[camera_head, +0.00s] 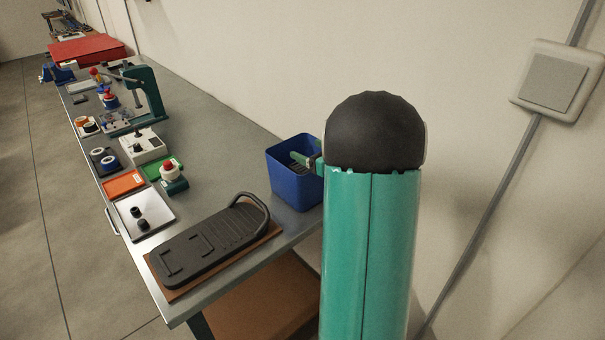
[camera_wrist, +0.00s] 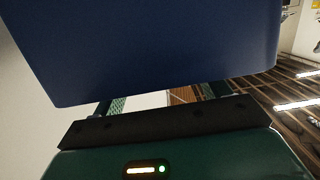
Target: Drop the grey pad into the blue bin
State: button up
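The blue bin (camera_head: 292,190) stands at the wall side of the bench in the head view. Its blue wall (camera_wrist: 150,45) fills the top of the wrist view, very close to my gripper. My gripper (camera_head: 303,160) is at the bin's opening, with a green finger showing inside the rim. In the wrist view, the two fingers of my gripper (camera_wrist: 163,98) stand wide apart with background visible between them; their tips are hidden behind the bin wall. I see no grey pad between the fingers, and cannot make one out in the bin.
A dark pedal (camera_head: 212,245) lies on a brown board at the bench's near end. A metal tray (camera_head: 160,222) with two small black parts, an orange tray (camera_head: 123,184) and a green press (camera_head: 148,95) stand further along. A wall is close on the right.

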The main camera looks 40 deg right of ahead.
jog(key=shift+s, duration=0.1)
jog(key=s+r, duration=0.2)
jog(key=s, duration=1.1)
jog(key=shift+s+d, duration=0.15)
jog(key=shift+s, duration=0.1)
jog(key=w+a+r+m+g+h, duration=0.3)
jog(key=w+a+r+h, duration=0.35)
jog(key=a+r, duration=0.3)
jog(key=s+a+f+n+g+y, duration=0.1)
jog(key=s+a+f+g+y, duration=0.1)
jog(key=s+a, duration=0.3)
jog(key=s+a+f+g+y, duration=0.1)
jog(key=s+a, duration=0.4)
jog(key=a, duration=0.8)
jog(key=s+a+f+n+g+y, duration=0.1)
jog(key=s+a+f+g+y, duration=0.1)
jog(key=s+a, duration=0.4)
jog(key=a+g+y, duration=0.1)
jog(key=a+g, duration=0.1)
jog(key=a, duration=0.1)
jog(key=shift+a+f+n+g, duration=0.3)
